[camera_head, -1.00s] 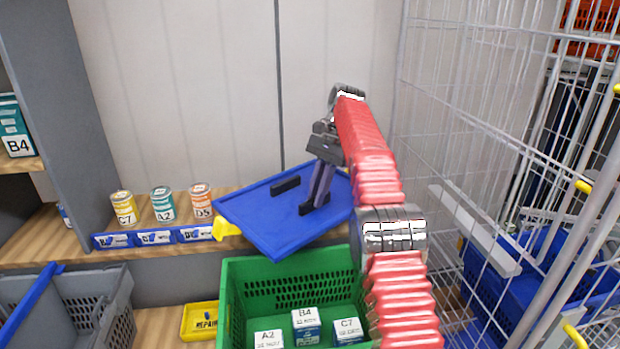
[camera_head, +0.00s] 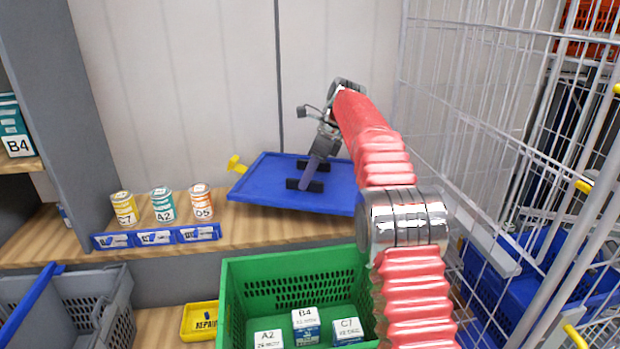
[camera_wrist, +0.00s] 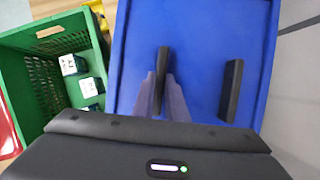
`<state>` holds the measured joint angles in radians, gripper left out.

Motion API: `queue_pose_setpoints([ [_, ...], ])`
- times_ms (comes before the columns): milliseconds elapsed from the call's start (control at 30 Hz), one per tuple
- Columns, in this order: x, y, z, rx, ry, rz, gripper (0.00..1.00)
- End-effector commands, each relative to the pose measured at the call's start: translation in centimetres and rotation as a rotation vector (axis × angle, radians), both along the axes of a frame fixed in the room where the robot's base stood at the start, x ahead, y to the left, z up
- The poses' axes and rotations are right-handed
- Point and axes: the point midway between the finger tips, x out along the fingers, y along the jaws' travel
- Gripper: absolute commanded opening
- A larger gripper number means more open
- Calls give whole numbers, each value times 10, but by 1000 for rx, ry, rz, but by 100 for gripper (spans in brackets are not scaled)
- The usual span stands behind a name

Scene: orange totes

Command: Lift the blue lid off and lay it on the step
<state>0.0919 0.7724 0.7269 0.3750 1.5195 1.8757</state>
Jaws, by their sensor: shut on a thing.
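The blue lid (camera_head: 258,186) has two black handles and is at the wooden step (camera_head: 245,225) behind the green tote (camera_head: 240,285). It looks roughly level; I cannot tell whether it touches the step. My gripper (camera_head: 306,183) is shut on the lid's nearer handle. In the wrist view my gripper's fingers (camera_wrist: 162,95) close on one black handle of the lid (camera_wrist: 200,40), and the other handle (camera_wrist: 232,90) stands free to the right. The green tote is open, with several labelled boxes (camera_head: 305,325) inside. My arm hides the lid's right end.
Three cans (camera_head: 163,205) stand on the step left of the lid, behind blue label holders (camera_head: 157,237). A yellow piece (camera_head: 236,163) shows at the lid's left corner. A wire cage (camera_head: 470,130) rises on the right. A grey tote (camera_head: 95,300) stands at lower left.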

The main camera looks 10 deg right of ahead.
Motion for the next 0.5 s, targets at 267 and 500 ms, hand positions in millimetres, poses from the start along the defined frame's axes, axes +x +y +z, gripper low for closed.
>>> queue_pose_setpoints([
  [267, 0, 0, -1, 1, -1, 2, 0],
  [500, 0, 0, -12, 0, 0, 1, 0],
])
